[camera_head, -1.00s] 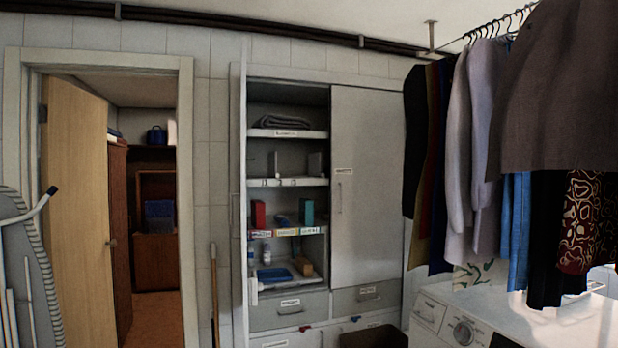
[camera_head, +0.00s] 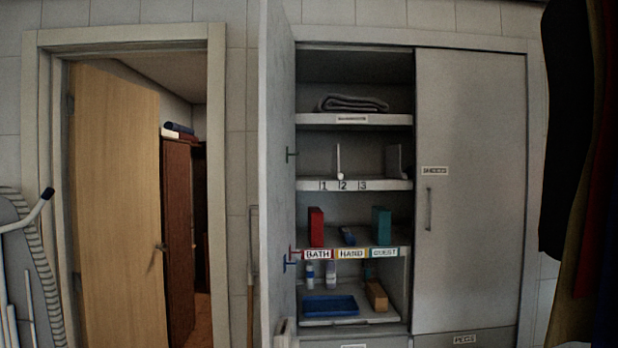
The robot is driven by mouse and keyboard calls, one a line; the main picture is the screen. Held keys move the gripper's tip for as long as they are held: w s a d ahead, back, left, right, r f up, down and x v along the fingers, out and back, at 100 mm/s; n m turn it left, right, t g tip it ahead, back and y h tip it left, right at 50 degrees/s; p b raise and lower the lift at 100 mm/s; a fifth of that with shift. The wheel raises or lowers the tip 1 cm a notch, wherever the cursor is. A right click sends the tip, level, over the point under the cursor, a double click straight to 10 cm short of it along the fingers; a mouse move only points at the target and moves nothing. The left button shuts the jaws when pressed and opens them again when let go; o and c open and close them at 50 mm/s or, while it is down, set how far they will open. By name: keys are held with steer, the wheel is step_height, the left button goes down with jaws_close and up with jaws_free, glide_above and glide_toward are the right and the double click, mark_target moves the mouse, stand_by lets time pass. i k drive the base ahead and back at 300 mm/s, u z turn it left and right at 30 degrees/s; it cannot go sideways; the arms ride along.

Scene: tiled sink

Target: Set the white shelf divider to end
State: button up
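The white shelf divider (camera_head: 338,162) is a thin upright plate with a small rounded foot at its front. It stands on the cupboard's second shelf from the top, just behind the mark 2. The shelf's front edge (camera_head: 390,185) carries the marks 1, 2 and 3, with 1 at the left. A grey upright piece (camera_head: 394,160) stands at the right end of the same shelf; I cannot tell exactly what it is. My gripper is not in view.
The open cupboard door (camera_head: 275,150) stands at the left; the right door (camera_head: 468,190) is shut. A folded blanket (camera_head: 352,103) lies above. Below are a red box (camera_head: 316,227), a teal box (camera_head: 381,225) and a blue tray (camera_head: 330,306). Dark clothes (camera_head: 575,180) hang at the right.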

mark_target(336, 161)
steer(key=u, duration=0.3)
steer(key=i, duration=0.65)
steer(key=u, duration=0.35)
steer(key=k, duration=0.9)
steer(key=u, duration=0.2)
steer(key=i, duration=0.65)
